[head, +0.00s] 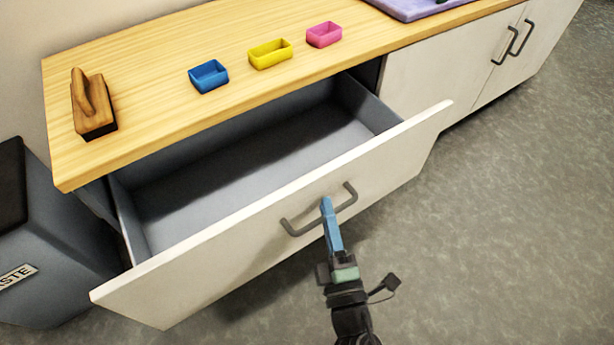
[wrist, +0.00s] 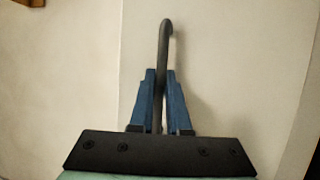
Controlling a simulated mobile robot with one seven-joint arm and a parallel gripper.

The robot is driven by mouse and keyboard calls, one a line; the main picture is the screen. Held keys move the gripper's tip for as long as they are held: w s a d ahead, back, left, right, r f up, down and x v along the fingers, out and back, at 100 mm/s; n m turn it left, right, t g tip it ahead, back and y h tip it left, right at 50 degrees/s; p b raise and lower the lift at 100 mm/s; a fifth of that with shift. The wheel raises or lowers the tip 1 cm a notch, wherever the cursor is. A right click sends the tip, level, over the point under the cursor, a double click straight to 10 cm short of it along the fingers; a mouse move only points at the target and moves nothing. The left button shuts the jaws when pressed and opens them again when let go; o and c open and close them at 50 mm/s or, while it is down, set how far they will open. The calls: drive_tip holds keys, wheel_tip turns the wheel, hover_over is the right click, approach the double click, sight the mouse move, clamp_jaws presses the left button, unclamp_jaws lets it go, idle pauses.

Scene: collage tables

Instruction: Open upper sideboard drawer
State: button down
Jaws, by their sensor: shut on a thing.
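The upper sideboard drawer (head: 285,222) has a white front and a grey inside. In the head view it stands pulled far out from under the wooden top, and its inside looks empty. Its dark bar handle (head: 297,229) is on the front. My gripper (head: 327,208) is at the middle of this handle with its blue fingers. In the wrist view the fingers (wrist: 160,95) are closed around the handle bar (wrist: 165,40), one on each side. The handle's lower part is hidden behind my gripper there.
On the wooden top (head: 150,130) are a brown wooden block with a grip (head: 92,105), a blue box (head: 208,77), a yellow box (head: 270,54), a pink box (head: 324,35) and a purple tray (head: 410,8). A grey waste bin (head: 60,245) stands at left. Floor at right is clear.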

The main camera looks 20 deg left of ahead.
drive_tip(key=s+d, duration=0.1)
drive_tip(key=d, duration=0.1)
drive_tip(key=s+d+p, duration=0.1)
drive_tip(key=s+d, duration=0.1)
drive_tip(key=shift+s+d, duration=0.3)
drive_tip(key=c, duration=0.9)
unclamp_jaws()
drive_tip(key=p+v, duration=0.1)
drive_tip(key=v, duration=1.2)
drive_tip(key=shift+p, duration=0.3)
drive_tip(key=shift+w, duration=0.15)
